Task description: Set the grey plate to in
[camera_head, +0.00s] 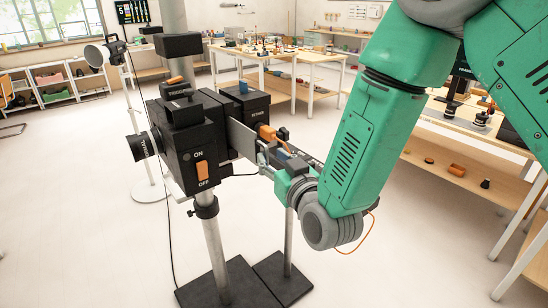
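The grey plate (242,139) is a flat, upright sheet at the right side of a black prop camera (187,145) marked ON and OFF. Its left part goes behind or into the camera body; I cannot tell how deep. My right gripper (268,156) comes in from the right and is at the plate's right end, touching it or very close. The fingers are small and partly hidden, so I cannot tell whether they are closed on the plate. My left gripper is not in view.
A black box marked TETHER (246,107) stands just behind the plate, with an orange part (267,132) near the gripper. The camera's stand (214,250) rises from a black floor base. Wooden tables (300,75) stand behind; a shelf unit (465,178) is at right.

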